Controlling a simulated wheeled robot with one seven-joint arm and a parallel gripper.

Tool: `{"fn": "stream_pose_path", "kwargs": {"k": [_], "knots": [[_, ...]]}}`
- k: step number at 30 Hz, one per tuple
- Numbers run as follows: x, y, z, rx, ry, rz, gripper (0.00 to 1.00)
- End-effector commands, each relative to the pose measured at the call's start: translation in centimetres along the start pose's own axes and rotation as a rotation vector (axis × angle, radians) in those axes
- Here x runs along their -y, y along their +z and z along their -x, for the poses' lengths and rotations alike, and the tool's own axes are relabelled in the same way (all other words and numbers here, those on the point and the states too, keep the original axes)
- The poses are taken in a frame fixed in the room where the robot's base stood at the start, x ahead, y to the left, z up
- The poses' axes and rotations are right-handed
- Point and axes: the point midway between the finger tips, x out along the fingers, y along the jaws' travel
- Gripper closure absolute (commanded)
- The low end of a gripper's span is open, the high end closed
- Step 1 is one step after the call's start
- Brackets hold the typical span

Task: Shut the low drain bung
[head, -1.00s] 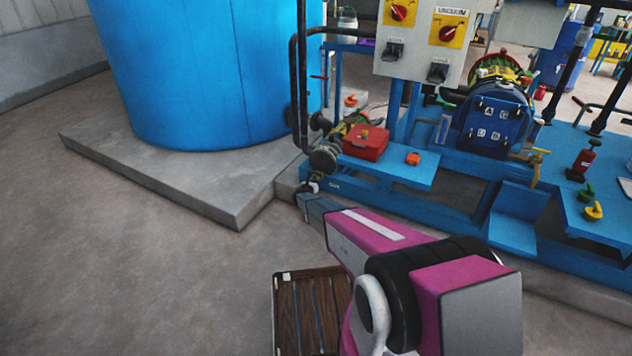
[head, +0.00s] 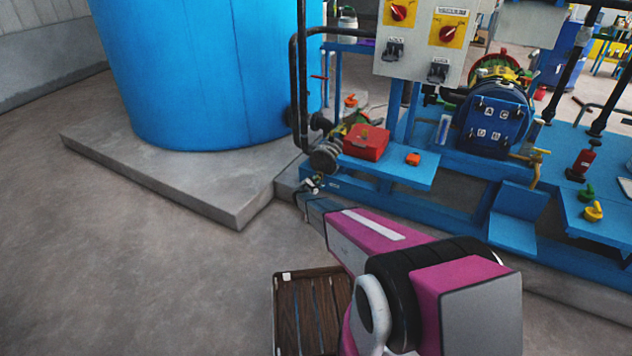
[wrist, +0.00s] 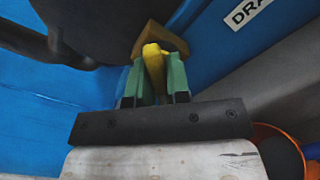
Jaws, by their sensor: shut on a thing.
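My gripper (wrist: 154,84) shows in the wrist view with its two green fingers shut on a yellow handle (wrist: 153,56). The handle stands up between the fingers, in front of a brownish-gold block-shaped body (wrist: 176,38). I take this to be the drain bung, beside a label of which "DRA" (wrist: 247,12) is readable. In the head view my gripper is at the far end of my pink and grey arm, low at the left end of the blue skid (head: 395,210). The bung itself is too small to make out there.
A dark rounded part (wrist: 95,25) hangs close above the handle in the wrist view. An orange-rimmed container (wrist: 280,145) is at lower right. In the head view a blue tank (head: 210,75) stands on a concrete plinth (head: 185,185), and a slatted wooden crate (head: 283,300) is below my arm.

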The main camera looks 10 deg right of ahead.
Motion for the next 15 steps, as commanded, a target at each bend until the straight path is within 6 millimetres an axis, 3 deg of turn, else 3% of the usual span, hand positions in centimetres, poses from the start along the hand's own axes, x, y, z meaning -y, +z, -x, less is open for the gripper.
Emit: {"fn": "stream_pose_path", "kwargs": {"k": [15], "knots": [[-0.06,-0.09,-0.58,0.0,-0.001,-0.479,1.0]]}}
